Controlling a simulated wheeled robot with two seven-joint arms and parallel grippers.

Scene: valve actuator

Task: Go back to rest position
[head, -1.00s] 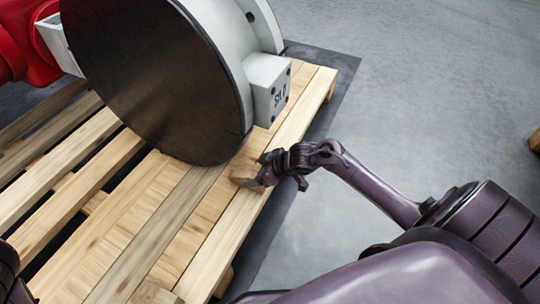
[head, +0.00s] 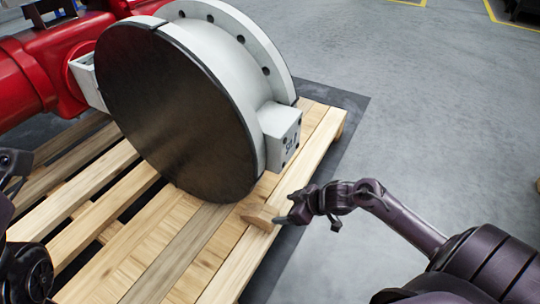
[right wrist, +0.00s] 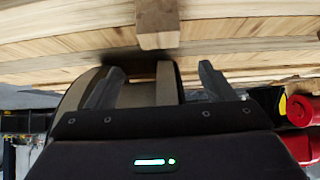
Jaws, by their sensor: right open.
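My right gripper (head: 286,212) is open in the head view, at the right edge of the wooden pallet (head: 225,262). A small wooden block (head: 261,218) sits at that edge, just left of the fingertips. In the right wrist view, the spread fingers (right wrist: 156,88) have nothing clearly gripped between them. The block's end (right wrist: 157,30) shows beyond them. Whether a finger touches it is unclear. Dark parts of my left arm show at the left edge of the head view, but its jaws cannot be made out.
A large valve with a dark round face (head: 175,115), a pale flange and a grey box (head: 280,135) stands on the pallet. A red actuator (head: 45,75) adjoins it at left. The grey floor (head: 430,120) to the right is clear.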

